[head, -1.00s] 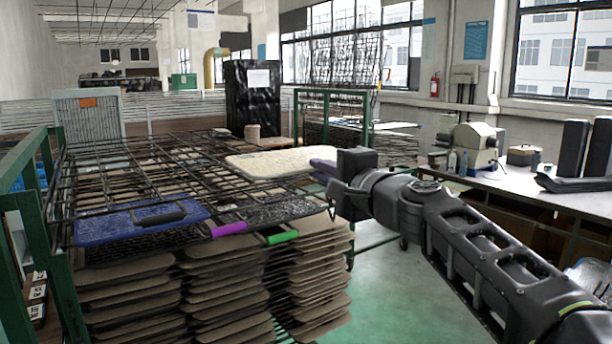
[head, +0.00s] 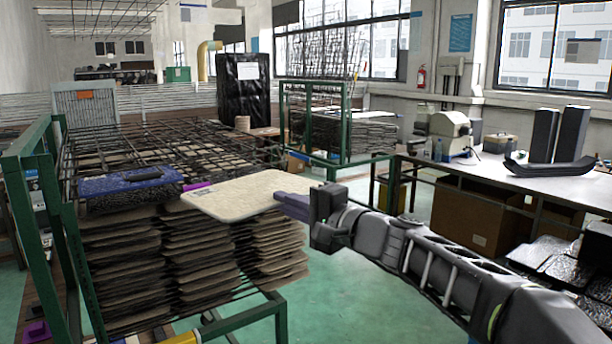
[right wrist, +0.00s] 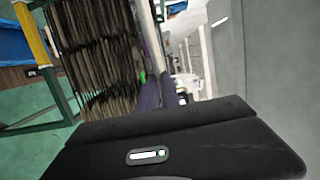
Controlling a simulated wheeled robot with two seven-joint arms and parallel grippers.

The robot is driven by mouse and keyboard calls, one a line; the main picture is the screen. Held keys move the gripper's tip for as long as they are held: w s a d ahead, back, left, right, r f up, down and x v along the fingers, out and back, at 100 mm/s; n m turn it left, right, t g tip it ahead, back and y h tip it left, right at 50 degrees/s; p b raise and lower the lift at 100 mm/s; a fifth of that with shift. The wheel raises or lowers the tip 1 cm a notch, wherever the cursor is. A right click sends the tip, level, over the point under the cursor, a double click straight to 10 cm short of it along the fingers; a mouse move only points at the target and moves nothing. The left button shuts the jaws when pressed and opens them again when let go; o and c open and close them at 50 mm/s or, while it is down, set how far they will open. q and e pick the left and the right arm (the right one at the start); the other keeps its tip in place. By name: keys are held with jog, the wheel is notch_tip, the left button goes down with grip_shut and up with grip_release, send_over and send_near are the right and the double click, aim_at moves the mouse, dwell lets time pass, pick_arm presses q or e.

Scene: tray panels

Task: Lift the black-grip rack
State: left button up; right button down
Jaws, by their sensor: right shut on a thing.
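A black grip (head: 145,174) lies at the front of the wire rack stack, on a blue panel (head: 108,187) at the left of the head view. A purple grip (head: 197,186) is to its right, partly behind a cream panel. The cream panel (head: 245,196) extends past the stack's right front corner. My right gripper (head: 288,201) is shut on the cream panel's right edge, away from the black grip. In the right wrist view, purplish fingers (right wrist: 150,97) show, with a small green part (right wrist: 142,77) beside them. My left gripper is not in view.
A green frame (head: 38,165) stands at the left of the stack of brown panels (head: 205,240). A worktable (head: 560,185) with a machine (head: 450,135) is at the right. Another green-framed rack (head: 315,115) stands behind. Green floor is free between.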

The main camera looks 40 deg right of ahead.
jog(key=a+f+n+g+y, duration=0.2)
jog(key=a+f+n+y, duration=0.15)
jog(key=f, duration=0.65)
jog(key=a+f+n+g+y, duration=0.2)
jog(key=a+f+y, duration=0.3)
jog(key=f, duration=0.5)
jog(key=s+a+f+n+g+y, duration=0.1)
jog(key=s+a+f, duration=0.1)
jog(key=f, duration=0.5)
jog(key=s+a+f+n+g, duration=0.1)
jog(key=s+a+f, duration=0.1)
jog(key=a+f, duration=0.2)
jog(key=s+a+f+n+g+y, duration=0.1)
jog(key=s+a+f, duration=0.2)
jog(key=f, duration=0.7)
jog(key=shift+y, duration=0.35)
jog(key=shift+a, duration=0.1)
